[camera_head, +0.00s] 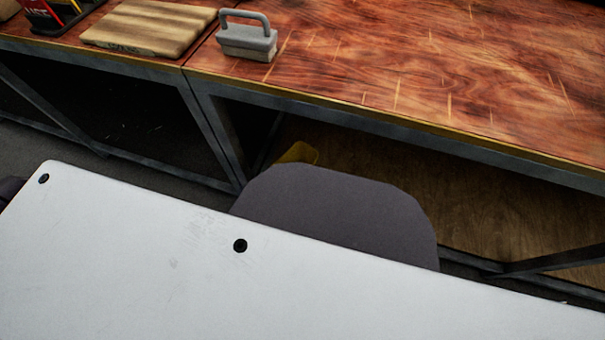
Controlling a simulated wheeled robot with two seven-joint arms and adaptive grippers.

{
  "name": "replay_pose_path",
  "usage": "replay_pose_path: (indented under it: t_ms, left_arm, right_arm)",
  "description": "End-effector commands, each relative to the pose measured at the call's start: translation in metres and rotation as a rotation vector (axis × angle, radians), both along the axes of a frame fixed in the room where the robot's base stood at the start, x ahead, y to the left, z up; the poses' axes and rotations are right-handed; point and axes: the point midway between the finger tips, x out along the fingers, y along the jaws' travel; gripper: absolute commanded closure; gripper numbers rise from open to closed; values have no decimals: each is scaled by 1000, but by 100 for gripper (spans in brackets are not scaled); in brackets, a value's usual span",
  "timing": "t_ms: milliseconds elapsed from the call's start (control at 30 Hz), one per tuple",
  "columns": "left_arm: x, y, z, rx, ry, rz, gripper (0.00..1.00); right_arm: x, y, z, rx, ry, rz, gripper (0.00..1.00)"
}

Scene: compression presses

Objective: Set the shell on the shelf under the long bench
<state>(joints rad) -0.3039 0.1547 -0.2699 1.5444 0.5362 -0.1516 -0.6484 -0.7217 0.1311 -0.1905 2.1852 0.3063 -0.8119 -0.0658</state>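A large flat white panel with black round holes or studs (170,250), which looks like the shell, fills the bottom of the head view, tilted down to the right. It is in front of the long bench (430,70) and lower in the picture. Its bottom and right ends run out of frame. The wooden shelf (510,205) under the bench shows at the right, behind the bench's front rail. Neither gripper can be made out. A small dark part shows at the left edge beside the panel, too little to identify, so what holds the panel is hidden.
A grey handled block (247,40) and a striped wooden board (148,25) lie on the bench tops. A yellow object (298,153) sits under the bench. Metal legs and slanted braces (560,262) frame the shelf opening. The visible right part of the shelf looks clear.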

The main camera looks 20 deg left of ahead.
Motion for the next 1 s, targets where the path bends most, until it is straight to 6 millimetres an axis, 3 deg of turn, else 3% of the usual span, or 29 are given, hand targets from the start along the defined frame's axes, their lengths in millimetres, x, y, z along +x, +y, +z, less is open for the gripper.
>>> replay_pose_path:
  t_ms: [233, 433, 1000]
  left_arm:
    - [0, 0, -3, 0, -1, -1, 100]
    - [0, 0, -3, 0, 0, 0, 73]
    - [-5, 2, 3, 1, 2, 0, 73]
  right_arm:
    - [0, 0, -1, 1, 0, 1, 60]
    - [0, 0, -1, 2, 0, 1, 60]
    - [-1, 0, 3, -2, 5, 1, 60]
